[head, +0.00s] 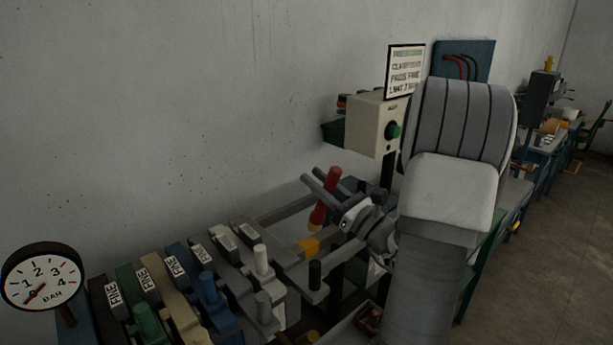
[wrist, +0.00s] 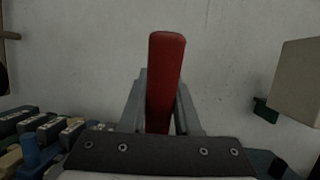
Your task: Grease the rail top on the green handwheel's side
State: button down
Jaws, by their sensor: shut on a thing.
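An orange-yellow piece (head: 309,247) lies at the near bar, beneath the tool. I cannot make out a green handwheel; my arm hides part of the bench.
A row of coloured levers (head: 205,290) and a pressure gauge (head: 42,278) stand at left. A beige box with a green knob (head: 365,125) is behind my gripper, under a sign (head: 405,70). The wall runs close behind.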

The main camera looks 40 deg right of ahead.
aim_at(326, 209)
jog(key=shift+f+b, duration=2.05)
jog(key=shift+f, duration=0.45)
